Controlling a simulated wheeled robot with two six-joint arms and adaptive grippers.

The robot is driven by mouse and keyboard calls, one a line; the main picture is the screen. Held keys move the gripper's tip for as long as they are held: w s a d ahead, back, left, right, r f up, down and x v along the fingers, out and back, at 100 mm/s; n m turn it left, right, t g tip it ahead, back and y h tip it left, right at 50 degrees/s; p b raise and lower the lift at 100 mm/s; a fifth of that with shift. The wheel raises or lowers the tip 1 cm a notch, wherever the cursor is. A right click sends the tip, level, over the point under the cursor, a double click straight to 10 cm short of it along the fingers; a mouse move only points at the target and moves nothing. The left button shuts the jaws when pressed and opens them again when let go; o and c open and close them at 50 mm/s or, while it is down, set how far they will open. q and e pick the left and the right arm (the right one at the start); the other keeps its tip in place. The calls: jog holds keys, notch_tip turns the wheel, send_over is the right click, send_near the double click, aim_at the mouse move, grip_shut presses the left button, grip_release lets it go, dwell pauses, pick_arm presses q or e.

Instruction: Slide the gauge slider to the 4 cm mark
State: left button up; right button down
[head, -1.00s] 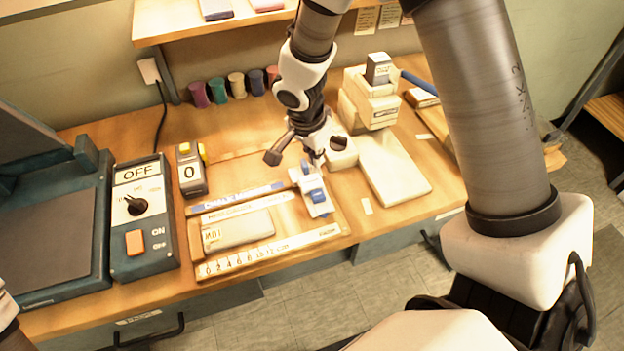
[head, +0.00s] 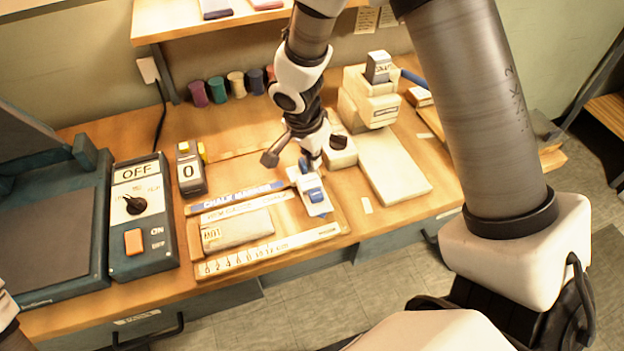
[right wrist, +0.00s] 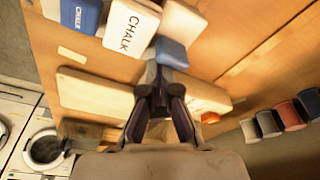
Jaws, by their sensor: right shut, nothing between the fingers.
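The gauge ruler (head: 268,255) lies along the front of a wooden board, with its low numbers at the left. My right gripper (head: 308,160) is shut and empty, pointing down just behind the blue block. In the right wrist view its closed fingertips (right wrist: 158,72) are close to a blue block (right wrist: 172,52); whether they touch, I cannot tell. My left gripper is out of view.
A control box (head: 140,215) reading OFF and a small counter (head: 190,170) reading 0 stand at left. A cream device with a flat plate (head: 385,172) stands right of the board.

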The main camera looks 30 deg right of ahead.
jog(key=shift+w+a+p, duration=0.15)
jog(key=shift+a+p, duration=0.5)
jog(key=shift+a, duration=0.1)
dwell(0.6)
notch_tip(320, 180, up, 7)
jog(key=d+p, duration=0.1)
jog(key=p, duration=0.2)
dwell(0.5)
jog(key=shift+d, duration=0.1)
jog(key=shift+s, duration=0.2)
